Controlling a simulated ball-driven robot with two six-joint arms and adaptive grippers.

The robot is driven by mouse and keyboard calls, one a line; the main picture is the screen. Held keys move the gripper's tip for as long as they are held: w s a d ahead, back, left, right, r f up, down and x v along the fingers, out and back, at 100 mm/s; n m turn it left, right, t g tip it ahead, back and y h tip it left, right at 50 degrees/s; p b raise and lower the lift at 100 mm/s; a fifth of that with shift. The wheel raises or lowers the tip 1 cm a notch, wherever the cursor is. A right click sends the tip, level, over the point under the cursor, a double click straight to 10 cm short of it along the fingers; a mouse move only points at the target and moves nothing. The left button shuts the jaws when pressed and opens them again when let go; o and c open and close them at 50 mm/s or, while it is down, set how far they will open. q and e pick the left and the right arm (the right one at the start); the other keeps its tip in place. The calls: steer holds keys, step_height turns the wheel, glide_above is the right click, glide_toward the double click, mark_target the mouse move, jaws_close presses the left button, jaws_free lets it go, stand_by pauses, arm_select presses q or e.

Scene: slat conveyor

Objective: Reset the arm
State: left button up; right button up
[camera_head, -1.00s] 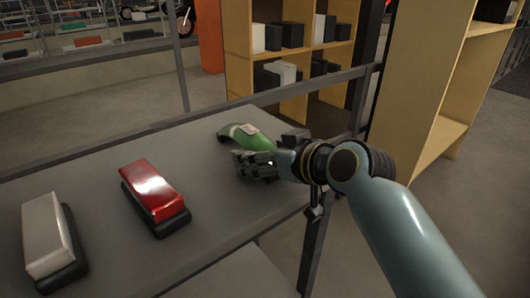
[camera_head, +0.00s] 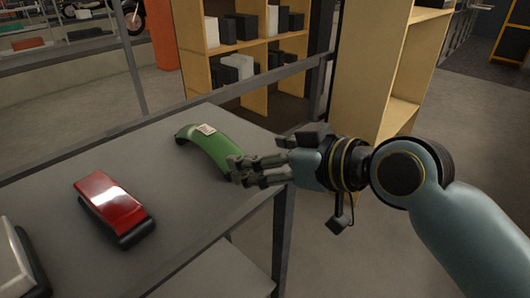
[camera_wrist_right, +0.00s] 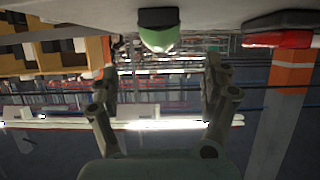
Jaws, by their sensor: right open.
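My right arm comes in from the right of the head view. Its gripper (camera_head: 240,171) is at the right edge of the grey table, at the near end of a green curved object (camera_head: 208,147) with a pale label. In the right wrist view the two fingers stand wide apart, and the gripper (camera_wrist_right: 160,85) has nothing between them. The green object (camera_wrist_right: 158,38) shows beyond the fingers there, resting on the table surface, which appears upside down. My left gripper is out of view.
The grey table (camera_head: 60,195) also holds a red-topped block with a black base (camera_head: 112,205) and, cut off at the left edge, a white-topped one (camera_head: 14,262). A dark rail runs behind the table. Wooden shelving (camera_head: 375,90) stands behind my right arm. The floor at right is clear.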

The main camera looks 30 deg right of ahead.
stand_by(0.3)
steer(key=s+d+f+m+g+h, duration=0.1)
steer(key=s+d+f+g+h, duration=0.15)
steer(key=s, duration=0.45)
steer(key=s+d+f+m+g+h, duration=0.1)
steer(key=s+d+f+g, duration=0.25)
steer(key=s, duration=0.25)
steer(key=s+d+f+m+g+h, duration=0.1)
steer(key=s+d+f+g+h, duration=0.2)
steer(key=s, duration=0.4)
steer(key=s+d+f+g, duration=0.1)
steer(key=s+f, duration=0.1)
steer(key=f, duration=1.2)
steer(key=s+d+f+g, duration=0.1)
steer(key=f, duration=1.2)
steer(key=s+d+f+g+y, duration=0.1)
steer(key=s+f, duration=1.4)
steer(key=s, duration=0.3)
steer(key=shift+m, duration=0.3)
